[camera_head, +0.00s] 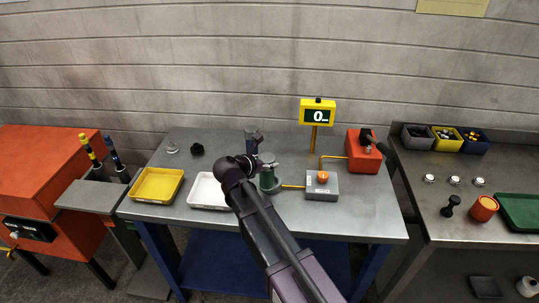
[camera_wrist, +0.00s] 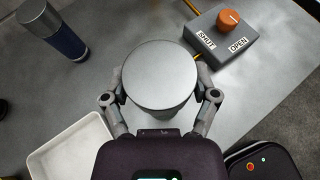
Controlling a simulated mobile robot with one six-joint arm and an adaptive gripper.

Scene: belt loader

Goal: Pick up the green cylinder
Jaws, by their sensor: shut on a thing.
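The green cylinder (camera_head: 268,181) stands upright at the middle of the grey table, partly hidden behind my arm. In the wrist view I look down on its round grey top (camera_wrist: 158,72), which hides most of its side. My gripper (camera_wrist: 160,96) is shut on it, with one finger on each side; it also shows in the head view (camera_head: 262,164). I cannot tell whether the cylinder's base touches the table.
A blue cylinder with a grey cap (camera_wrist: 57,30) stands behind left. A white tray (camera_head: 208,191) and yellow tray (camera_head: 157,184) lie left. A grey box with an orange knob (camera_head: 322,184) is close right, wired to an orange box (camera_head: 363,152). A yellow display (camera_head: 317,115) stands behind.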

